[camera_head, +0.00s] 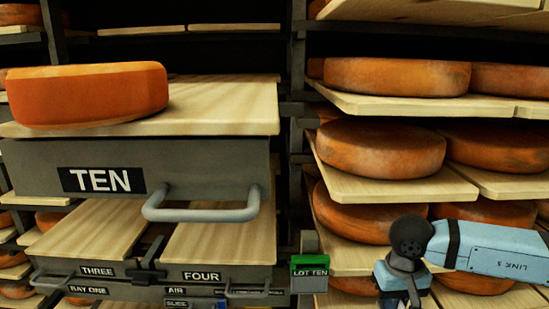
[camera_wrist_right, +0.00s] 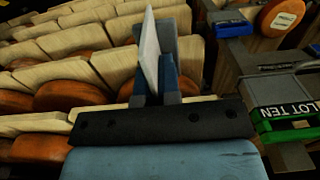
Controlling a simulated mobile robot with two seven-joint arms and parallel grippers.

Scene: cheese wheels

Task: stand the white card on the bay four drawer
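The white card (camera_wrist_right: 150,50) stands edge-on between the fingers of my right gripper (camera_wrist_right: 158,78) in the right wrist view; the gripper looks shut on it. In the head view my right arm comes in at the lower right, and its fingers and the card are not visible. The bay four drawer (camera_head: 226,275), labelled FOUR, is at the lower left, beside the drawer THREE (camera_head: 97,270). Its pale wooden top (camera_head: 225,238) shows bare in front, with its back part under the drawer TEN. My left gripper is not in view.
The grey drawer TEN (camera_head: 200,160) juts out above drawer four, with a bar handle and an orange cheese wheel (camera_head: 90,95) on its board. A green LOT TEN block (camera_head: 309,273) is right of drawer four. Shelves of cheese wheels (camera_head: 380,149) stand at the right.

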